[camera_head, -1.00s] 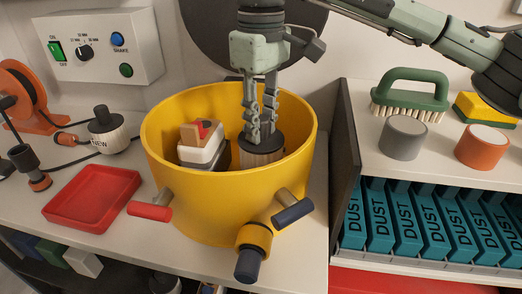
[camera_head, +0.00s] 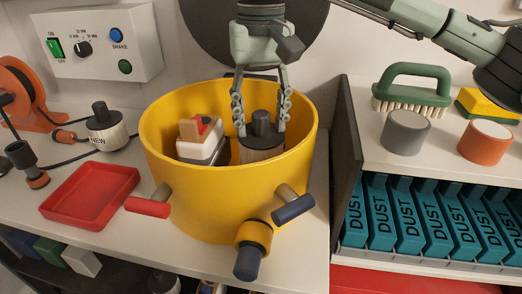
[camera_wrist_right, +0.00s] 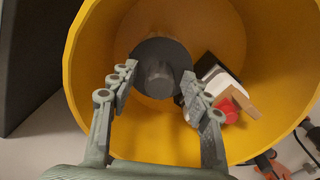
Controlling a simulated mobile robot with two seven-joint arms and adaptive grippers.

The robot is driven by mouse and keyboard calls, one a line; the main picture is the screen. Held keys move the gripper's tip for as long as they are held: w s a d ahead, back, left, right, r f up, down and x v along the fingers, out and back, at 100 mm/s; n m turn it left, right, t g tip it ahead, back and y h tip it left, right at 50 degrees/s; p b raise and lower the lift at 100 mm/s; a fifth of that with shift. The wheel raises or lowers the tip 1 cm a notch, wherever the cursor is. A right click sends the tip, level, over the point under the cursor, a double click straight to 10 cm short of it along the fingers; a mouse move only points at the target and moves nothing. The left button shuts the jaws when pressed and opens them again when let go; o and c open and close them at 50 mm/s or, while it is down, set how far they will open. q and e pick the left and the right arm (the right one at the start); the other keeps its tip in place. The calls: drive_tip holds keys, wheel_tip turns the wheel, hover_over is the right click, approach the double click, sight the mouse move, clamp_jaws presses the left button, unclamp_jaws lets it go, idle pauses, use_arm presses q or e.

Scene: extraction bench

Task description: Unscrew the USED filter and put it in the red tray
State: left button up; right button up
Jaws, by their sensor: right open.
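The filter in the yellow drum (camera_head: 190,200) has a dark knobbed cap and a pale pleated body (camera_head: 262,155). No USED label shows on it. Its dark round cap also shows in the right wrist view (camera_wrist_right: 150,50). My right gripper (camera_head: 262,117) is open above the cap, its fingers spread on either side of the knob with gaps. The red tray (camera_head: 90,194) lies empty on the bench left of the drum. My left gripper is not in view.
A block with a white, wood and red top (camera_head: 201,140) stands inside the drum, left of the filter. A filter marked NEW (camera_head: 106,132) stands behind the red tray. The drum's rim surrounds the gripper. A shelf of DUST boxes (camera_head: 408,218) is at right.

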drive_tip(key=m, duration=0.5)
drive_tip(key=shift+m+b, duration=0.3)
drive_tip(key=m, duration=0.5)
drive_tip(key=shift+b, duration=0.35)
drive_tip(key=m, duration=0.5)
drive_tip(key=shift+m+b, duration=0.3)
drive_tip(key=shift+b, duration=0.05)
drive_tip(key=m, duration=0.3)
drive_tip(key=shift+m, duration=0.4)
